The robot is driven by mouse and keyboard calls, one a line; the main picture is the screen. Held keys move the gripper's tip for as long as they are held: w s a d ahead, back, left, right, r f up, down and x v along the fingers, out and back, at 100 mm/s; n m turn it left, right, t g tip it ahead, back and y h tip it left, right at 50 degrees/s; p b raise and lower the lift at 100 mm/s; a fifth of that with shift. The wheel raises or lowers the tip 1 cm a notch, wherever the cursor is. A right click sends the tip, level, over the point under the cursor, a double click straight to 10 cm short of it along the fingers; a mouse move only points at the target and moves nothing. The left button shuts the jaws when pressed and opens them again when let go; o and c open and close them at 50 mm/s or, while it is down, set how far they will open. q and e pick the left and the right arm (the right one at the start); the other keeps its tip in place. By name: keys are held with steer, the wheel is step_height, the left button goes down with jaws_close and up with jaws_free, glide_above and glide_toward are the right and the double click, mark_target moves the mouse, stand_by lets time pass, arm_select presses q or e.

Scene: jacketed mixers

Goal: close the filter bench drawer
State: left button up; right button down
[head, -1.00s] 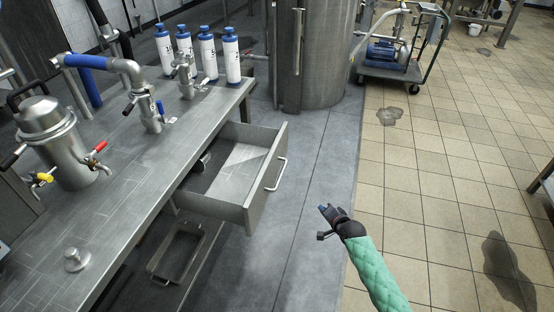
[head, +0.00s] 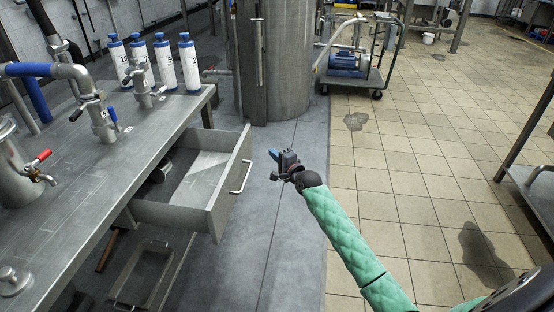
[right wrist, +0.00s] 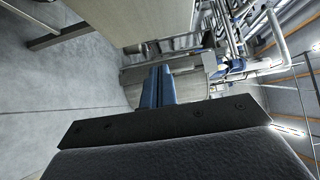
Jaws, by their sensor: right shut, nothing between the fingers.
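The filter bench drawer (head: 217,190) stands pulled out from the bench, its open top showing a dark cylindrical item (head: 161,171) and a pale flat sheet (head: 200,168) inside. Its front carries a bar handle (head: 241,177). My right gripper (head: 274,155) is right of the drawer front, near its far end, with a gap seen between them. It is shut and empty. In the right wrist view its blue fingers (right wrist: 158,86) are together, with a pale panel behind them that I cannot identify surely. My left gripper is not in view.
The steel filter bench (head: 90,185) runs along the left, with pipes, valves and several blue-capped white cylinders (head: 190,65). A steel tank (head: 275,60) stands beyond the drawer. A pump cart (head: 355,75) is at the back. The floor right of the drawer is clear.

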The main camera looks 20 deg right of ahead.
steer(key=shift+w+a, duration=0.7)
steer(key=shift+w, duration=0.55)
steer(key=shift+w+a, duration=0.75)
steer(key=shift+w, duration=0.5)
steer(key=shift+w+a, duration=0.7)
steer(key=shift+w, duration=0.55)
steer(key=shift+w+a, duration=0.3)
steer(key=shift+a, duration=0.1)
steer(key=w+a, duration=0.2)
steer(key=a, duration=0.1)
steer(key=w+a+p, duration=0.1)
steer(key=w+a, duration=0.2)
steer(key=a, duration=0.1)
steer(key=w+a+p, duration=0.1)
steer(key=w+a, duration=0.1)
steer(key=a, duration=0.2)
steer(key=shift+w+a+r, duration=0.1)
steer(key=shift+w, duration=0.15)
glide_toward(185, 134)
steer(key=w, duration=0.5)
steer(key=shift+a+f, duration=0.15)
steer(key=shift+f, duration=0.15)
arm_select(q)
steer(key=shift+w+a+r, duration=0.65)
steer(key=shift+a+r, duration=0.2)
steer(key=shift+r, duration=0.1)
arm_select(e)
steer(key=shift+a+r, duration=0.15)
steer(key=shift+a, duration=0.05)
steer(key=shift+a, duration=0.1)
